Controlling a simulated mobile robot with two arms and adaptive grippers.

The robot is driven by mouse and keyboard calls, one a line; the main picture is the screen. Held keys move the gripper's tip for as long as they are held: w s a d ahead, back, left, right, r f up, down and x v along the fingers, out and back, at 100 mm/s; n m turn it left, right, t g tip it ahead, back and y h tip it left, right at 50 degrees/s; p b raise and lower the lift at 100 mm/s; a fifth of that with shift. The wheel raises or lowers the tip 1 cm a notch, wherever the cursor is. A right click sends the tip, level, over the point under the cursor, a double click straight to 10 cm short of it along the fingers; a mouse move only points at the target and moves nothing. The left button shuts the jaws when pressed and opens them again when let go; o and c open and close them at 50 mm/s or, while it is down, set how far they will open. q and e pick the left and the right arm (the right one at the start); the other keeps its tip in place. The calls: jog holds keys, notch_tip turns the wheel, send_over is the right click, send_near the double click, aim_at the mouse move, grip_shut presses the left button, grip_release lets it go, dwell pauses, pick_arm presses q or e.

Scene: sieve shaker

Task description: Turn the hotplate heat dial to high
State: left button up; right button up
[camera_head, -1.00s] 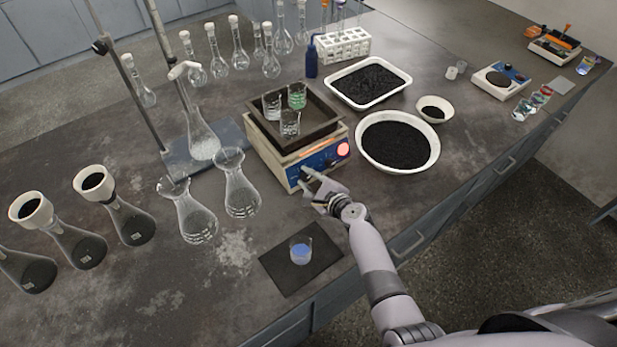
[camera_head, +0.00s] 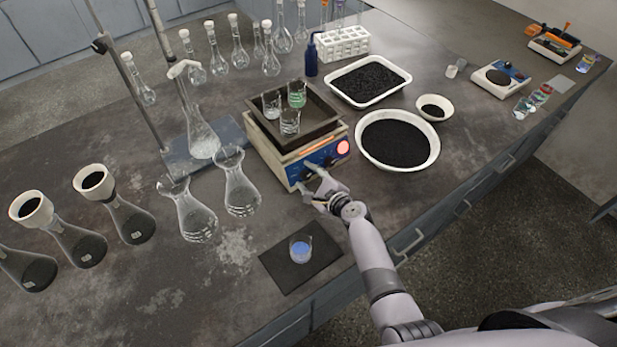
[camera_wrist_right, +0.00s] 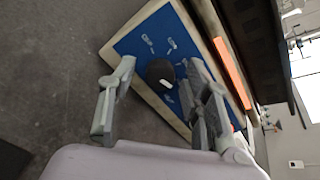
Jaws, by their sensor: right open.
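The hotplate (camera_head: 282,173) stands mid-bench with a blue front panel (camera_head: 299,172) and a round red light at its right end. In the right wrist view, a black dial (camera_wrist_right: 160,73) with a white mark sits on the blue panel (camera_wrist_right: 140,42); the panel lettering is too small to read. My right gripper (camera_head: 312,180) is open in front of the panel. In the wrist view its fingers (camera_wrist_right: 157,95) are spread on either side of the dial, with nothing held; contact with the dial cannot be told. My left gripper is not in view.
A dark tray (camera_head: 262,122) with beakers sits on the hotplate. Conical flasks (camera_head: 240,193) stand left of it, and a round basin (camera_head: 431,160) of black grains stands right. A small beaker (camera_head: 301,250) of blue liquid stands on a dark mat (camera_head: 279,267) near the front edge.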

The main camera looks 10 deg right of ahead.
jog(key=shift+s, duration=0.1)
jog(key=v, duration=1.2)
jog(key=shift+f, duration=0.1)
